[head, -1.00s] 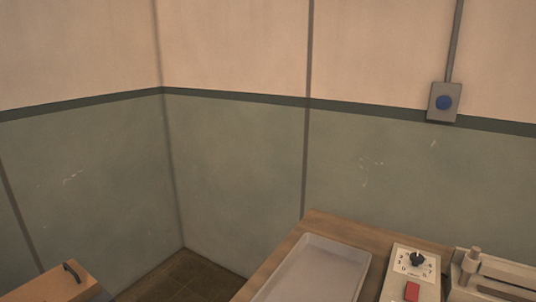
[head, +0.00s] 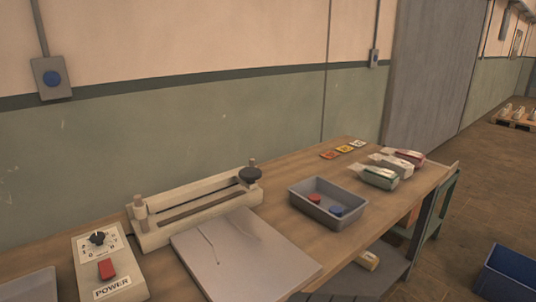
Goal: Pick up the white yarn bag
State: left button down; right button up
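Three small bags lie side by side at the far right end of the wooden table. The nearest is green with a pale end (head: 378,178). The middle one looks white (head: 391,164), partly hidden behind the green one. The farthest is reddish with a pale end (head: 410,157). The labels are too small to read. Neither of my grippers is in view.
On the wooden table (head: 285,222) stand a grey bin (head: 318,216) with red and blue discs, a sealer bar (head: 190,208), a pale board (head: 245,258) and a power box (head: 108,268). Coloured cards (head: 343,149) lie at the back. A blue crate (head: 510,275) stands on the floor, right.

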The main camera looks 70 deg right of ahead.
aim_at(405, 169)
jog(key=z, duration=3.15)
jog(key=u, duration=0.4)
jog(key=i+l+u, duration=0.1)
jog(key=l+u, duration=0.15)
jog(key=u, duration=0.15)
jog(key=i+l+u, duration=0.1)
jog(key=l+u, duration=0.45)
jog(key=u, duration=0.2)
jog(key=l+u, duration=0.35)
jog(key=i+j, duration=0.05)
